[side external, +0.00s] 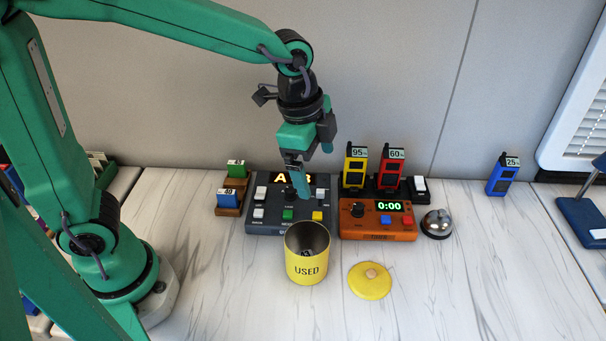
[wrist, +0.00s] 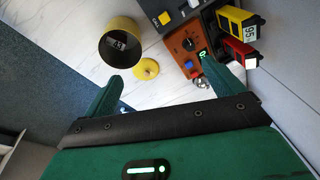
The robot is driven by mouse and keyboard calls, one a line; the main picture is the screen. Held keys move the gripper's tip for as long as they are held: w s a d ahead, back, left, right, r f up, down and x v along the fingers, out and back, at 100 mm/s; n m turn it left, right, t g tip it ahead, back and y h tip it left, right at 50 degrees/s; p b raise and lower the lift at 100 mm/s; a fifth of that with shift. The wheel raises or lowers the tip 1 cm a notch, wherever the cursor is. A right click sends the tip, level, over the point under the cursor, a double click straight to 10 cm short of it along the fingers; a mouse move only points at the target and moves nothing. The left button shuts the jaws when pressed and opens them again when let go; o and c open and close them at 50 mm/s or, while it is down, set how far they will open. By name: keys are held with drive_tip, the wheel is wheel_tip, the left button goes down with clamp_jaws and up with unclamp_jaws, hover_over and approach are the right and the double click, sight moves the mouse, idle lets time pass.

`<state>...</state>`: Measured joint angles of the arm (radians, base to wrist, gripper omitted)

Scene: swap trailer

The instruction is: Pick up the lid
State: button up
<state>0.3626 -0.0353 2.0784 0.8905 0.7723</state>
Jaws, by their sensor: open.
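The yellow lid (side external: 370,281) lies flat on the white table, right of a yellow can marked USED, with a small pale knob on top. In the wrist view the lid (wrist: 146,69) shows between my fingers, beside the can. The can (side external: 306,262) stands upright and uncovered; something dark lies inside it, and it also shows in the wrist view (wrist: 120,43). My gripper (side external: 312,172) is open and empty, above the grey control box and behind the can, well above the lid. In the wrist view its green fingers (wrist: 170,84) are wide apart.
A grey control box (side external: 262,215) and an orange timer box (side external: 378,226) stand behind the can and lid. A silver bell (side external: 437,224) stands right of the timer. Yellow (side external: 355,169) and red (side external: 390,170) radios stand upright behind. The table right of the lid is clear.

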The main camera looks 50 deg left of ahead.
drive_tip(key=w+d+f+m+g, duration=0.1)
drive_tip(key=w+d+f+m, duration=0.2)
drive_tip(key=d+f+m, duration=0.3)
drive_tip(key=m+g, duration=0.1)
drive_tip(key=m, duration=0.3)
hover_over(371, 272)
drive_tip(key=shift+y, duration=0.4)
wheel_tip(371, 272, down, 6)
drive_tip(key=shift+w+f, duration=0.15)
drive_tip(key=shift+f, duration=0.15)
drive_tip(key=shift+f, duration=1.2)
drive_tip(key=shift+f, duration=0.1)
drive_tip(key=shift+f, duration=2.5)
drive_tip(key=c, duration=1.2)
